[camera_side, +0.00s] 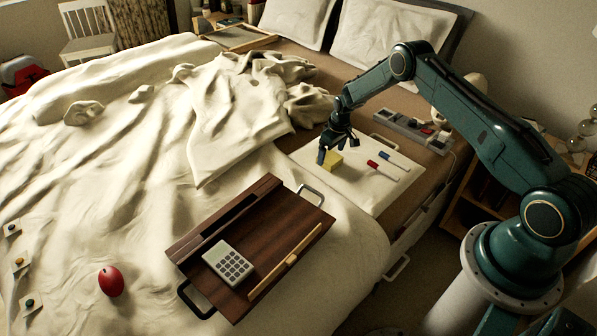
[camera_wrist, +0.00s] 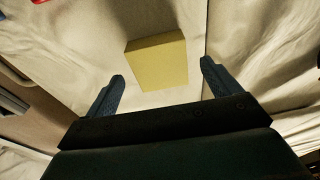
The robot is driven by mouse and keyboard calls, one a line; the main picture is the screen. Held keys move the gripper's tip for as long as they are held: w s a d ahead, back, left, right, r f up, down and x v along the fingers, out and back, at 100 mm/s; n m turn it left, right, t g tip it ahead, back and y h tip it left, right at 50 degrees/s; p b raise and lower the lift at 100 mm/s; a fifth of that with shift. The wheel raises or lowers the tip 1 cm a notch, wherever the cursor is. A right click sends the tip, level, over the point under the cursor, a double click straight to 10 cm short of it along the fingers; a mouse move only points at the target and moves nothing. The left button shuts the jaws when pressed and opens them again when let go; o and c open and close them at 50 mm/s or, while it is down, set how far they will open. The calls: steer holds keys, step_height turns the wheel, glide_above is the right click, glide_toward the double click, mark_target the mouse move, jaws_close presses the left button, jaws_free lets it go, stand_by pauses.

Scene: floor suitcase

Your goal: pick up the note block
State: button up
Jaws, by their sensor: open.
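The note block is a small yellow block (camera_side: 333,162) on a white cloth or board on the bed in the side view. In the wrist view the yellow block (camera_wrist: 157,61) lies ahead of my gripper, between the lines of the two fingers and a little beyond their tips. My gripper (camera_side: 328,152) is right above and beside the block in the side view. In the wrist view its two blue fingers (camera_wrist: 162,70) are spread wide and hold nothing. Whether a finger touches the block cannot be told from the side view, where the gripper partly covers it.
A wooden tray (camera_side: 213,246) with a calculator (camera_side: 228,262) and a stick is in front. Crumpled bedding (camera_side: 240,110) rises to the left.

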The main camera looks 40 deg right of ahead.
mark_target(330, 157)
steer(key=shift+w+f, duration=0.15)
steer(key=shift+f, duration=0.75)
steer(key=c, duration=1.1)
steer(key=shift+r, duration=0.2)
step_height(330, 157, up, 20)
steer(key=shift+f, duration=0.15)
